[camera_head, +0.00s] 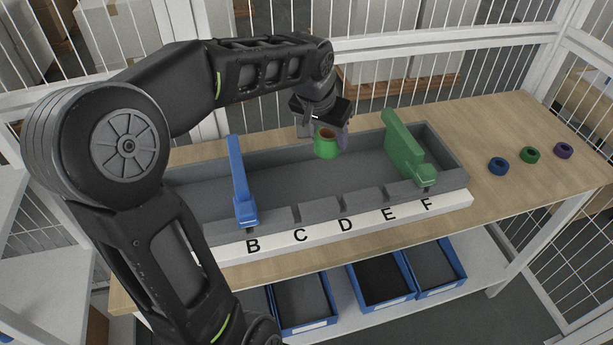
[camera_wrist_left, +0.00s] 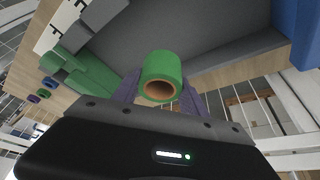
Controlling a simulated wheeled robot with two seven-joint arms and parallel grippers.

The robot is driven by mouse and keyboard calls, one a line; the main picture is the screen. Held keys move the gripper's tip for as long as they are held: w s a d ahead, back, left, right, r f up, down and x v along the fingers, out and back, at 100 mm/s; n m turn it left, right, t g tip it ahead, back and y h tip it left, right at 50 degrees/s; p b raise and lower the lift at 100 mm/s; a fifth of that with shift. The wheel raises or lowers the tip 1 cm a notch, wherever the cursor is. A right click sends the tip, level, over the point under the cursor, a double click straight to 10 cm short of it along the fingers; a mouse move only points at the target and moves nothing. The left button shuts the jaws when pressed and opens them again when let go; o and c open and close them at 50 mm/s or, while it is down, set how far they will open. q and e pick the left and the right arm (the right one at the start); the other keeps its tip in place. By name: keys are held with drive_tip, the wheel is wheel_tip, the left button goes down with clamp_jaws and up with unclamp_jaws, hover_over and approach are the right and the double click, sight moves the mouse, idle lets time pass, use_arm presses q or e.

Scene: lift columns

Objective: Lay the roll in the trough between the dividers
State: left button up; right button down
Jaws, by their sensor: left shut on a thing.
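The green roll (camera_head: 326,144) with a brown core is held by my left gripper (camera_head: 322,130) above the grey trough (camera_head: 305,182). The roll also shows in the left wrist view (camera_wrist_left: 161,72), between the two fingers (camera_wrist_left: 158,92), its open core end facing the camera. A blue divider (camera_head: 241,185) stands across the trough near letter B. A green divider (camera_head: 405,146) stands across it near letter F. The roll hangs between the two dividers in the head view, towards the trough's back wall. My right gripper is in neither view.
The trough sits on a wooden table (camera_head: 505,125) with a white lettered strip (camera_head: 300,238) along its front. Blue, green and purple rings (camera_head: 530,155) lie on the right side. Blue bins (camera_head: 305,302) stand on a shelf below. White mesh fencing surrounds the back and sides.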

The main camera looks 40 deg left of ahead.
use_arm(q)
hover_over(329, 178)
drive_tip(key=s, duration=0.2)
drive_tip(key=shift+w+d+f, duration=0.1)
drive_tip(key=shift+d+f, duration=0.05)
drive_tip(key=shift+f, duration=2.9)
drive_tip(key=shift+f+p, duration=0.3)
drive_tip(key=shift+f, duration=1.6)
drive_tip(key=shift+f+b, duration=0.4)
drive_tip(key=shift+b, duration=0.05)
drive_tip(key=o, duration=1.4)
drive_tip(key=shift+r, duration=0.1)
